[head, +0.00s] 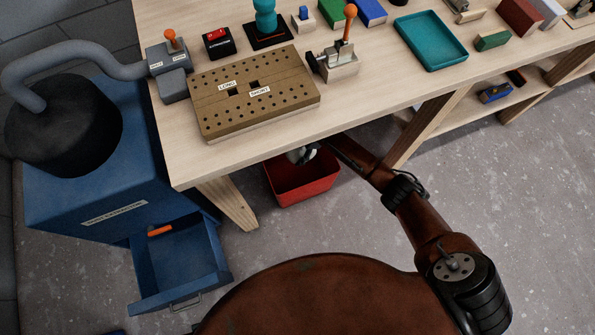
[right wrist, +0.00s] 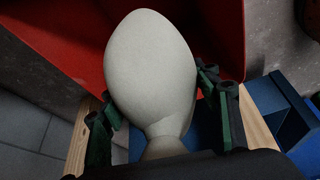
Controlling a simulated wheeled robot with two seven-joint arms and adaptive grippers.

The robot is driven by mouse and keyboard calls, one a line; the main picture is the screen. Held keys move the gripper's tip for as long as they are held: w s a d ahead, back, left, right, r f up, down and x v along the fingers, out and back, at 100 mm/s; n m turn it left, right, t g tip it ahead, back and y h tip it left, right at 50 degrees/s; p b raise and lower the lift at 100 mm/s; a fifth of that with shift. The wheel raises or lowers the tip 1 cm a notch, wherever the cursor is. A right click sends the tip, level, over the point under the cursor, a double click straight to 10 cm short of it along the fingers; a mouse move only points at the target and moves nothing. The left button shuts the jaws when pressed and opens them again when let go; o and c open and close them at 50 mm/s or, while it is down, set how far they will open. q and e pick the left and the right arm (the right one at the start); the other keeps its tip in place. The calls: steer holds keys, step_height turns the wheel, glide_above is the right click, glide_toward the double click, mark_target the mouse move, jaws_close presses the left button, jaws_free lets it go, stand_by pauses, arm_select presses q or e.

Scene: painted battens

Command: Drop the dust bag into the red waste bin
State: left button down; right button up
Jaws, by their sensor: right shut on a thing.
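The red waste bin (head: 312,192) stands on the floor under the front edge of the workbench, partly hidden by the bench top and my right arm. Its red wall also fills the upper part of the right wrist view (right wrist: 62,42). My right gripper (head: 303,153) is at the bin's mouth, partly hidden under the bench edge. In the right wrist view, it is shut on the pale, rounded dust bag (right wrist: 150,65), with a finger on each side of its narrow neck. The bag shows in front of the red wall. My left gripper is not in view.
The workbench (head: 180,150) overhangs the bin, with a wooden leg (head: 230,203) to its left and another (head: 425,125) to its right. A blue cabinet (head: 85,195) with an open drawer (head: 180,265) stands at left. A perforated board (head: 215,105) lies on the bench.

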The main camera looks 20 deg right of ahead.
steer(key=o, duration=1.4)
steer(key=v, duration=1.2)
steer(key=shift+a, duration=0.1)
